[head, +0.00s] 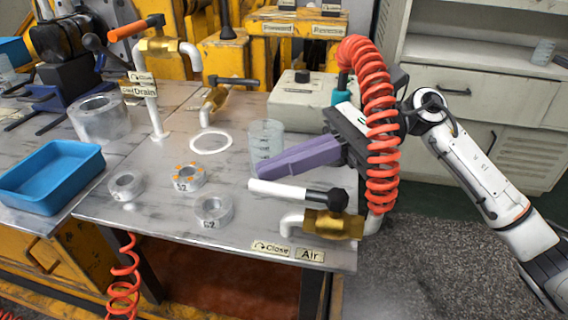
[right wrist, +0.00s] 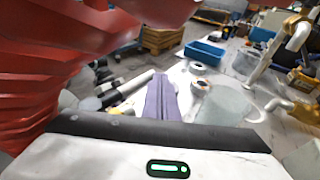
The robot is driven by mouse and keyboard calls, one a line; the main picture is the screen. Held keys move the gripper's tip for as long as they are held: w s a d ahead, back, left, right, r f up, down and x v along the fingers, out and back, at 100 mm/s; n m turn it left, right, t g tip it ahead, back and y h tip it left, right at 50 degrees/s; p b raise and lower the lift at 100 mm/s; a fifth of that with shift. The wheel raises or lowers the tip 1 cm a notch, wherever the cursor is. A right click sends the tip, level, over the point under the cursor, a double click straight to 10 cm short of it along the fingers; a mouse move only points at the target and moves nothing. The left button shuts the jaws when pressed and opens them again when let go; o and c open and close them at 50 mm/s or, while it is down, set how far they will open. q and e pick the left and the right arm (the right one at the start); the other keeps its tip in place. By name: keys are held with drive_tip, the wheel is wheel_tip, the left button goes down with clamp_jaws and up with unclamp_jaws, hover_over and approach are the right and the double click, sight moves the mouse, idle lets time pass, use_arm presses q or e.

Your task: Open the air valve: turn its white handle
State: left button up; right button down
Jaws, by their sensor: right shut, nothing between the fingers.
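The air valve (head: 333,226) is a brass body at the front right edge of the table, beside the "Close" and "Air" labels (head: 310,255). Its white handle (head: 285,190) points left from a black hub (head: 337,199), roughly along the table's front edge. In the right wrist view the white handle (right wrist: 133,86) shows left of the fingers. My right gripper (head: 262,172) has purple fingers, shut and empty. They appear just above and behind the handle in the head view, and I cannot tell if they touch it. The fingers also show in the right wrist view (right wrist: 161,98). My left gripper is not in view.
A red coiled hose (head: 378,130) hangs in front of my right wrist. A clear beaker (head: 266,142) stands close behind the fingers. Metal rings (head: 213,210), a white ring (head: 211,143), a drain valve (head: 158,46) and a blue tray (head: 52,175) lie to the left.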

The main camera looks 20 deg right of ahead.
idle(0.5)
